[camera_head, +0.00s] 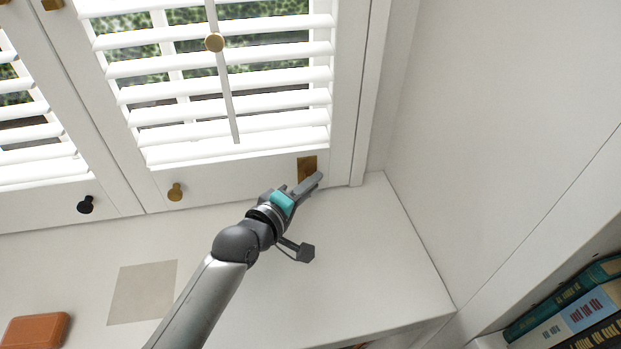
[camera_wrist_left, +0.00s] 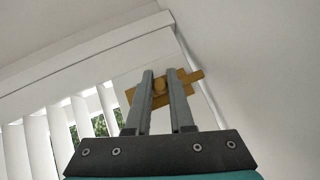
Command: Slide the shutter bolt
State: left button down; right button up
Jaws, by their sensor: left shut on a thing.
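The brass shutter bolt (camera_head: 306,165) is mounted at the lower right corner of the white louvred shutter (camera_head: 240,165). In the head view my left gripper (camera_head: 312,181) reaches it from below and hides part of it. In the left wrist view the bolt shows as a brass plate with a bar (camera_wrist_left: 194,76) sticking out to the right. There the left gripper (camera_wrist_left: 160,80) has its two fingers shut on the bolt's small round knob (camera_wrist_left: 160,87). The right gripper is not in view.
A brass knob (camera_head: 176,192) and a black knob (camera_head: 86,204) sit on the shutters' lower rails. A thin tilt rod (camera_head: 226,95) runs down the louvres. A white wall stands at the right. Books (camera_head: 565,310) lie at the lower right, an orange box (camera_head: 35,331) at the lower left.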

pick_arm(q)
jog(key=shift+f, duration=0.3)
jog(key=c, duration=0.8)
grip_release()
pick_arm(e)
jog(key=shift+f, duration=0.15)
pick_arm(q)
jog(key=shift+s+a+r, duration=0.1)
jog(key=shift+s, duration=0.05)
jog(key=shift+s+a+r, duration=0.1)
jog(key=shift+s+a, duration=0.05)
jog(key=shift+s, duration=0.05)
jog(key=p+v, duration=0.2)
jog(key=v, duration=0.3)
jog(key=shift+s+a+p, duration=0.15)
jog(key=shift+s+p, duration=0.1)
jog(key=shift+p, duration=0.15)
jog(key=p+v, duration=0.2)
jog(key=v, duration=0.5)
jog(key=shift+s+a, duration=0.1)
jog(key=shift+p+v, duration=0.4)
jog(key=shift+v, duration=0.35)
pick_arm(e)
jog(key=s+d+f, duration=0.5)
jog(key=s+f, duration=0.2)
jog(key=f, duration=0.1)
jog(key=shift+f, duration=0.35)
